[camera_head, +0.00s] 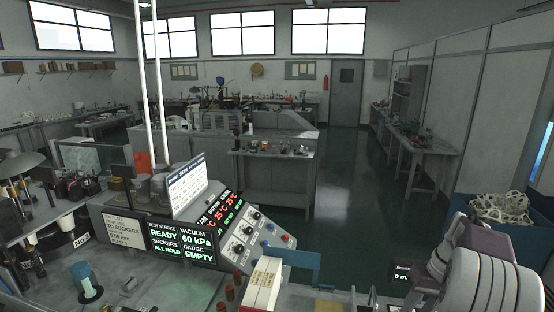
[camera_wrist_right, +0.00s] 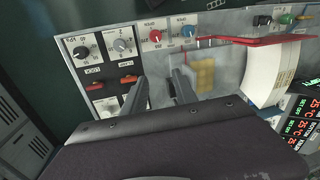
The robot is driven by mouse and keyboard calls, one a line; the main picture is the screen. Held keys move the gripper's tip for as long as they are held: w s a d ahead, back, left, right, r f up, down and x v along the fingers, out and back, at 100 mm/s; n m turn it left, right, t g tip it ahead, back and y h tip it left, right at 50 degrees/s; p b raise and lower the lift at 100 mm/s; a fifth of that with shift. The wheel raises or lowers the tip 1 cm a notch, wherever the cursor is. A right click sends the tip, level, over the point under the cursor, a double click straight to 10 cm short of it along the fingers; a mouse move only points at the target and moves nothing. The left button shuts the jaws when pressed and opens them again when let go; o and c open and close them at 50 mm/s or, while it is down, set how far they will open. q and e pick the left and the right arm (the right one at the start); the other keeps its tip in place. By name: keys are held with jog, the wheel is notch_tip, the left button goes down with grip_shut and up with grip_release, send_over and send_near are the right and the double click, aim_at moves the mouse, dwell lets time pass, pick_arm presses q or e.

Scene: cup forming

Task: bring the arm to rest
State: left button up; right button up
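My right arm (camera_head: 485,275) shows at the lower right of the head view, as pale rounded links. Its gripper cannot be made out clearly there. In the right wrist view my right gripper (camera_wrist_right: 158,82) has its two grey fingers apart, with nothing held between them. I cannot tell how close the fingertips are to the panel. My left gripper is in neither view.
A console with lit screens (camera_head: 182,243) and a sloped control panel (camera_head: 255,238) stands on the bench. White-and-tan blocks (camera_head: 263,283) stand in front of it. A blue bin (camera_head: 500,215) of pale coiled pieces is at right. The floor (camera_head: 340,190) beyond is open.

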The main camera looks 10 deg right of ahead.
jog(key=w+a+f+n+g+b, duration=0.1)
jog(key=w+a+f+n+b, duration=0.15)
jog(key=a, duration=0.65)
jog(key=w+a+f+n+b, duration=0.1)
jog(key=a+f+n+b, duration=0.25)
jog(key=a, duration=0.65)
pick_arm(q)
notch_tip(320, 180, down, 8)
jog(key=b, duration=0.1)
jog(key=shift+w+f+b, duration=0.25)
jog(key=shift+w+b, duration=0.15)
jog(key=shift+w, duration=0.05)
pick_arm(e)
jog(key=s+a+f+m+h, duration=0.1)
jog(key=s+a+f, duration=0.2)
jog(key=f, duration=0.3)
jog(key=s+a+f+m+t, duration=0.1)
jog(key=s+a+f, duration=0.3)
jog(key=f, duration=0.2)
jog(key=shift+s+a+h, duration=0.25)
jog(key=shift+h, duration=0.15)
